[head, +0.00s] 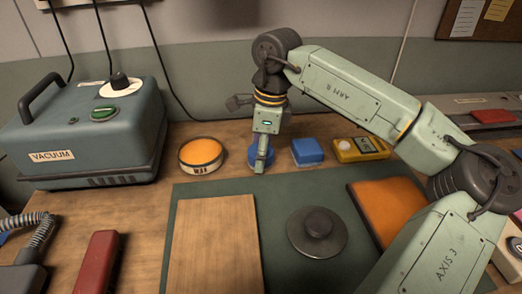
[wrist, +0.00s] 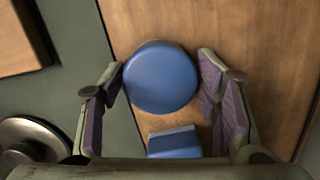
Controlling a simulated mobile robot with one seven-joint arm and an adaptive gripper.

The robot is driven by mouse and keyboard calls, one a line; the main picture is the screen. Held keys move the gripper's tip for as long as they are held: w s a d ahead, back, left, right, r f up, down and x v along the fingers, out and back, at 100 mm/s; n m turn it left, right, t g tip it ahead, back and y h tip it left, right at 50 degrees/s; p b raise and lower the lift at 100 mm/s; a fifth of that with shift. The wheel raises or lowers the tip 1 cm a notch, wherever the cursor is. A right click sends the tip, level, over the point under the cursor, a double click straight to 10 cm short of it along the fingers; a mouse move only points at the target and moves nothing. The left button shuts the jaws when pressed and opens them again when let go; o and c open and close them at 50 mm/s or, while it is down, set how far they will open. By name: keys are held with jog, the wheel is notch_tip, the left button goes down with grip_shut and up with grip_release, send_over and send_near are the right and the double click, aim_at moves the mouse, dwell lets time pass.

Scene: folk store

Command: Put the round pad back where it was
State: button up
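The round blue pad (wrist: 160,77) is between my two gripper fingers in the wrist view, with the fingertips at its left and right edges. In the head view the pad (head: 252,157) shows on both sides of my near finger, low over the wooden tabletop behind the green mat. My gripper (head: 263,158) points straight down and looks shut on the pad. The far finger is hidden in the head view. I cannot tell whether the pad touches the table or is slightly raised.
A blue block (head: 307,150) and a yellow box (head: 360,149) stand to the right, a round orange-topped tin (head: 201,155) to the left. A metal disc (head: 317,232), wooden board (head: 214,245) and orange pad (head: 385,205) lie on the green mat (head: 272,200). The vacuum unit (head: 85,135) is far left.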

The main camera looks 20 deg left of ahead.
aim_at(268, 150)
jog(key=shift+o, duration=1.2)
notch_tip(268, 150, up, 12)
jog(key=d, duration=0.1)
jog(key=shift+d+r, duration=0.15)
jog(key=shift+d, duration=0.1)
